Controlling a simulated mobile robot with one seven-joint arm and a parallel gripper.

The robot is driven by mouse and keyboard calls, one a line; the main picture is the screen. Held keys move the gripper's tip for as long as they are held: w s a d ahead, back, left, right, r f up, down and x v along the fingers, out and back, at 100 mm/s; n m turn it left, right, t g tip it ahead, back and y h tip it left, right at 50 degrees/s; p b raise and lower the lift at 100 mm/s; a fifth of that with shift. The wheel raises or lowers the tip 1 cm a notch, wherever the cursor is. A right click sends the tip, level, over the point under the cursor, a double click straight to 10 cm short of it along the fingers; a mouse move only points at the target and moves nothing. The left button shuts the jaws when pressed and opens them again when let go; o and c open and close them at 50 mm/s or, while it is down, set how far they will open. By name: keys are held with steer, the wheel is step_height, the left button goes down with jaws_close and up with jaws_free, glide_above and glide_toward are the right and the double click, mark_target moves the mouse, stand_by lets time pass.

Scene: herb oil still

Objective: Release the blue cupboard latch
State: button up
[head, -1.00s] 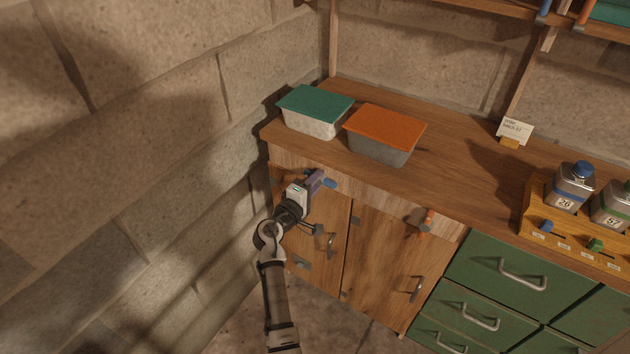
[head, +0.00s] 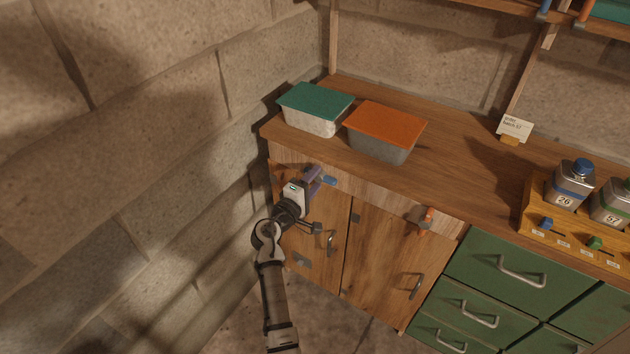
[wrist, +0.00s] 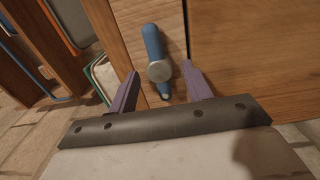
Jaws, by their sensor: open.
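The blue latch (head: 330,181) is on the wooden rail above the left cupboard door (head: 325,215). In the wrist view my open gripper (wrist: 161,83) has one purple finger on each side of the latch's lower end, with visible space on both sides. The left door looks shut.
An orange latch (head: 428,217) is on the rail above the right door (head: 385,255). Teal-lidded (head: 315,103) and orange-lidded (head: 386,128) boxes stand on the worktop (head: 450,160) above. A stone wall (head: 150,190) is close on the left. Green drawers (head: 520,262) are at right.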

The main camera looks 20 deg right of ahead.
steer(key=b+v, duration=0.3)
steer(key=v, duration=1)
